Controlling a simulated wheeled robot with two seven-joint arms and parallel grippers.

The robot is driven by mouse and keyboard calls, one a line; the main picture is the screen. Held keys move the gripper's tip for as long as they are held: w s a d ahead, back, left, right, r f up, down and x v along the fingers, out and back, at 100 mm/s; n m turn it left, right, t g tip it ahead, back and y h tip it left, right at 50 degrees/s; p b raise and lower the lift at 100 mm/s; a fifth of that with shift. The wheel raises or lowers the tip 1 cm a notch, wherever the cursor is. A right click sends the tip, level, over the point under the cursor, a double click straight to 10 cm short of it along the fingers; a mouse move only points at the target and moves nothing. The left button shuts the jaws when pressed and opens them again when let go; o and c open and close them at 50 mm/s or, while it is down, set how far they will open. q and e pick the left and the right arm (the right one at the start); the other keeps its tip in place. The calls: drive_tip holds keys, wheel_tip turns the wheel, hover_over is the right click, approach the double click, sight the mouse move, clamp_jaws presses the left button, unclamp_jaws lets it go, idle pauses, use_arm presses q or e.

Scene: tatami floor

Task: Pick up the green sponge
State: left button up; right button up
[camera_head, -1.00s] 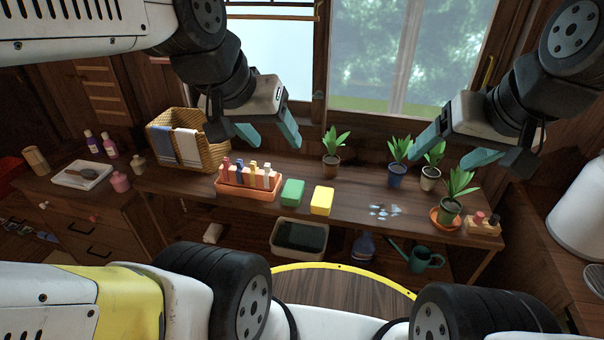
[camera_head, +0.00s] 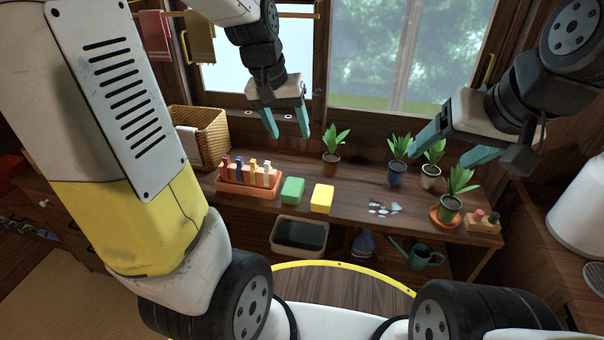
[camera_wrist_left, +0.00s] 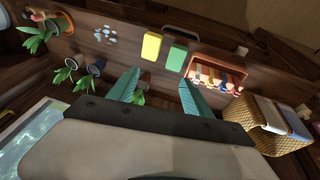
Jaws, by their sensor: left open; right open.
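The green sponge (camera_head: 292,190) lies on the wooden bench between the orange toothbrush-like rack and the yellow sponge (camera_head: 322,198). It also shows in the left wrist view (camera_wrist_left: 175,58), beyond the fingertips and roughly between them. My left gripper (camera_head: 288,136) is open and empty, pointing down above the back of the bench, apart from the sponge. Its teal fingers also show in the left wrist view (camera_wrist_left: 158,75). My right gripper (camera_head: 440,158) is open and empty above the potted plants at the right.
The orange rack (camera_head: 248,190) holds several coloured-handled items just left of the green sponge. A wicker basket (camera_head: 208,132) stands further left. Several potted plants (camera_head: 333,150) line the bench's back and right. Shiny shards (camera_head: 383,208) lie right of the yellow sponge.

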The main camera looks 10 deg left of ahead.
use_arm(q)
drive_tip(key=w+f+g+y, duration=0.1)
drive_tip(key=w+f+g, duration=0.1)
drive_tip(key=w+f, duration=0.65)
drive_tip(key=g+y, duration=0.1)
hover_over(293, 186)
wheel_tip(293, 186, down, 10)
drive_tip(key=shift+w+d+f, duration=0.1)
wheel_tip(293, 186, down, 8)
drive_tip(key=shift+f, duration=0.1)
drive_tip(key=c, duration=1.1)
drive_tip(key=shift+r, duration=0.2)
